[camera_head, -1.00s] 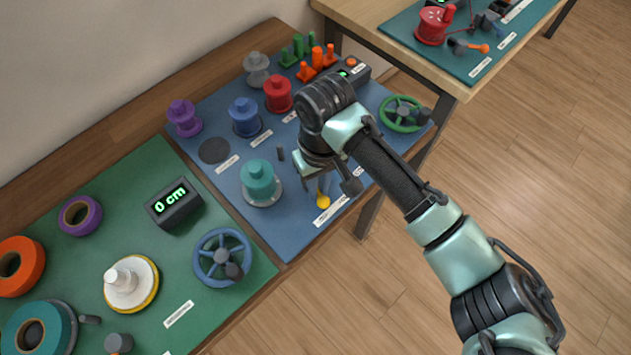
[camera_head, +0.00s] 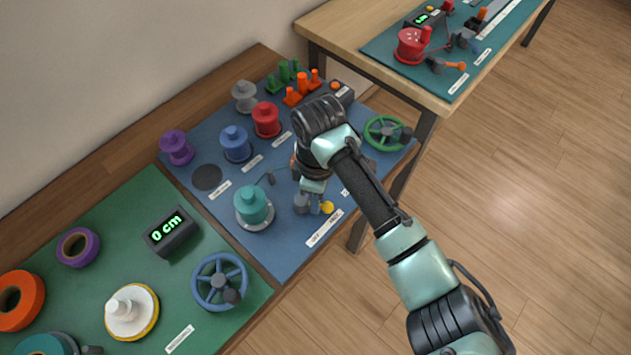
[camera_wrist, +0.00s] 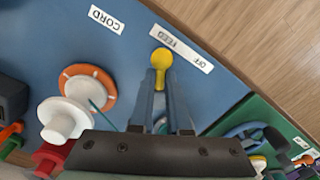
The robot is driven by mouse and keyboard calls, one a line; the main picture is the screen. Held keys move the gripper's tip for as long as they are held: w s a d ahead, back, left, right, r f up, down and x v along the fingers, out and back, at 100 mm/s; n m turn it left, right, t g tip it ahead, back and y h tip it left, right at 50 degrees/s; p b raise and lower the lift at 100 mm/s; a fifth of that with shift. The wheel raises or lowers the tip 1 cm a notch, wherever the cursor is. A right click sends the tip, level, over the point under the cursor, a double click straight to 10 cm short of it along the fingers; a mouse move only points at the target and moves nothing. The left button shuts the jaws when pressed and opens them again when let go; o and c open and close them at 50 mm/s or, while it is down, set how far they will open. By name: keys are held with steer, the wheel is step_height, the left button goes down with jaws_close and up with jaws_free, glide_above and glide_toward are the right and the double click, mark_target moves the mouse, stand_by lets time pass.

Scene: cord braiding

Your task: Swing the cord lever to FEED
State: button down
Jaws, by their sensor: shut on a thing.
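The cord lever ends in a yellow knob (camera_head: 327,208). In the wrist view the knob (camera_wrist: 161,58) shows just beyond my fingertips, near the FEED end of the white OFF/FEED label strip (camera_wrist: 180,46). The strip (camera_head: 325,228) also shows in the head view, at the front edge of the blue mat. My gripper (camera_wrist: 161,82) is shut on the lever just behind the knob. My fingers and wrist hide most of the lever's arm and its pivot.
A teal spool (camera_head: 254,207) stands left of my gripper on the blue mat (camera_head: 290,255). A green handwheel (camera_head: 385,132) is at right. In the wrist view an orange-and-white spool (camera_wrist: 88,88) sits beside my fingers, near the CORD label (camera_wrist: 105,19).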

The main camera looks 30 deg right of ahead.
steer(key=shift+w+n, duration=0.15)
steer(key=shift+n, duration=0.25)
steer(key=c, duration=0.9)
jaws_free()
step_height(320, 180, up, 13)
steer(key=p, duration=0.1)
steer(key=shift+d+p, duration=0.15)
steer(key=shift+p, duration=0.25)
steer(key=shift+w, duration=0.1)
